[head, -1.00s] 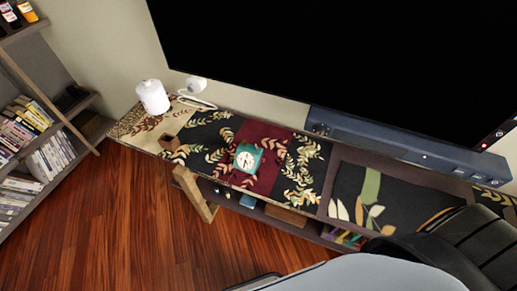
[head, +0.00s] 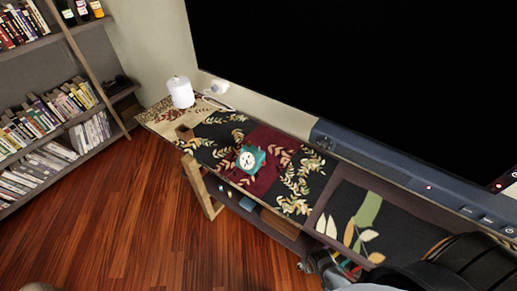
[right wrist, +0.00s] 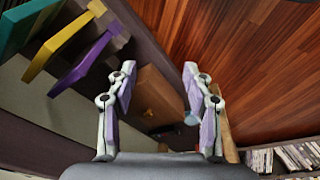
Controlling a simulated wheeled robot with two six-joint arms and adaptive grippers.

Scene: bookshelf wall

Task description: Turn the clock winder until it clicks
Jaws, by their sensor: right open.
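The teal clock (head: 250,159) with a round white face stands on the dark red part of the patterned cabinet top (head: 280,140) in the head view. Its winder is too small to make out. My right gripper (right wrist: 159,72) is open and empty in the right wrist view, its pale, purple-padded fingers spread. In the head view it shows only partly, near the front edge of the cabinet, low and to the right of the clock and apart from it. The clock cannot be made out in the right wrist view. My left gripper is not in view.
A white canister (head: 181,93) and a small brown box (head: 184,132) stand left of the clock. Colored books (right wrist: 88,62) are on the lower shelf. Wooden floor lies in front.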

